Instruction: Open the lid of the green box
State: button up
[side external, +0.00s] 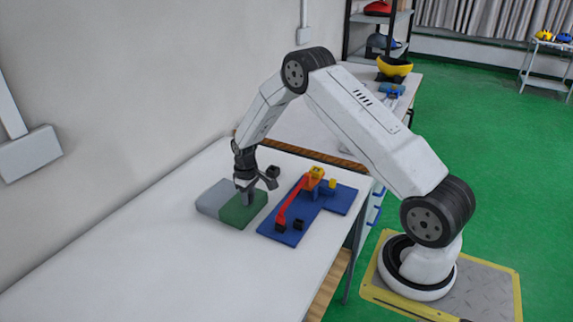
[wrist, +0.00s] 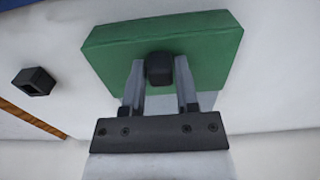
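The green box (side external: 241,211) lies flat on the white table, with a grey flat part (side external: 214,197) joined or placed against its left side. In the wrist view, the green top (wrist: 200,38) fills the upper middle, with a dark knob (wrist: 159,70) over it. My gripper (side external: 247,197) points down at the green part. In the wrist view, my gripper's two fingers (wrist: 159,63) stand on either side of the knob, very close to it. I cannot tell whether they touch it. The grey part is mostly hidden behind the fingers there.
A blue base (side external: 338,200) with a red ramp (side external: 290,200) and yellow pieces stands to the right of the box. A small black hollow block (side external: 273,171) lies behind the box; it also shows in the wrist view (wrist: 34,81). The table's front left is clear.

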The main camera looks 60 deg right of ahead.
grip_shut()
dwell(1.1)
